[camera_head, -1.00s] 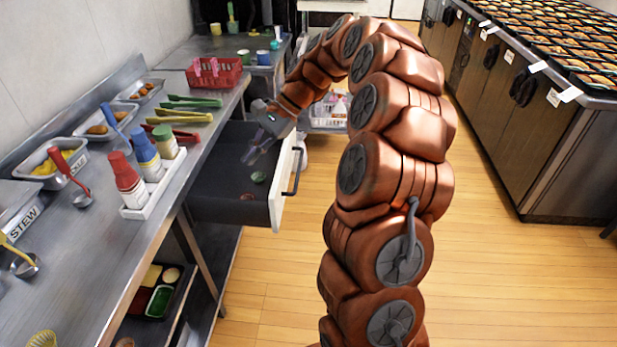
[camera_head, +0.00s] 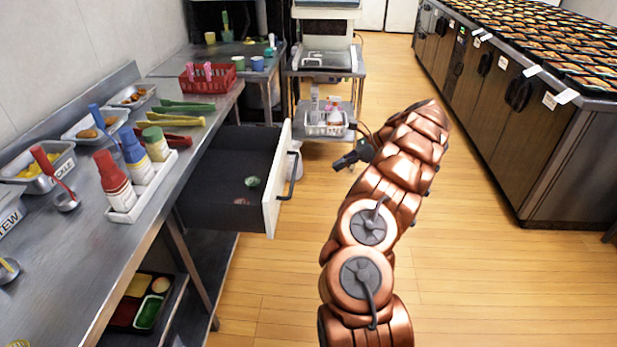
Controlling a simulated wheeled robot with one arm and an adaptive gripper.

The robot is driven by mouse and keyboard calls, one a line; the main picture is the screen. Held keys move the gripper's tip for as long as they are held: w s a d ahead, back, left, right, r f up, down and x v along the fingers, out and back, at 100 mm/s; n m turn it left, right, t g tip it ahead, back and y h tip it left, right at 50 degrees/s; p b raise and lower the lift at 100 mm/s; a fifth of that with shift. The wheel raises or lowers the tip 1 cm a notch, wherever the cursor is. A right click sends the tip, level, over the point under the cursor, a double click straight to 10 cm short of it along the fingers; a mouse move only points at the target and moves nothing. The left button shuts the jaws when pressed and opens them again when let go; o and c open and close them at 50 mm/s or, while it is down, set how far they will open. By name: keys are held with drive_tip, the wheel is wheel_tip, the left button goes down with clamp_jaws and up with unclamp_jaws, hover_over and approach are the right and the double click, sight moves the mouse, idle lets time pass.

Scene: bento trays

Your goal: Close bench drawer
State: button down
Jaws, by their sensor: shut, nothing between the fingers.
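The bench drawer (camera_head: 271,203) is pulled out from under the steel bench (camera_head: 75,258). Its white front faces right and carries a dark bar handle (camera_head: 291,176). A small green item (camera_head: 252,182) and another small dark reddish item lie on the drawer's dark floor. My gripper (camera_head: 344,162) is to the right of the drawer front, apart from the handle, pointing left over the floor. Its fingers are small and dark here, and appear shut with nothing held.
Sauce bottles in a white rack (camera_head: 128,213), tongs (camera_head: 185,107) and a red basket (camera_head: 230,75) stand on the bench. A steel cart (camera_head: 325,72) stands behind my gripper. Dark cabinets with food trays (camera_head: 500,95) line the right. The wooden floor between is clear.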

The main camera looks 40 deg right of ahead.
drive_tip(key=w+a+r+x, duration=0.1)
drive_tip(key=r+x, duration=0.1)
drive_tip(key=x, duration=1)
drive_tip(key=shift+w+a+p, duration=0.2)
drive_tip(key=shift+a+p, duration=0.1)
drive_tip(key=shift+w+r, duration=0.1)
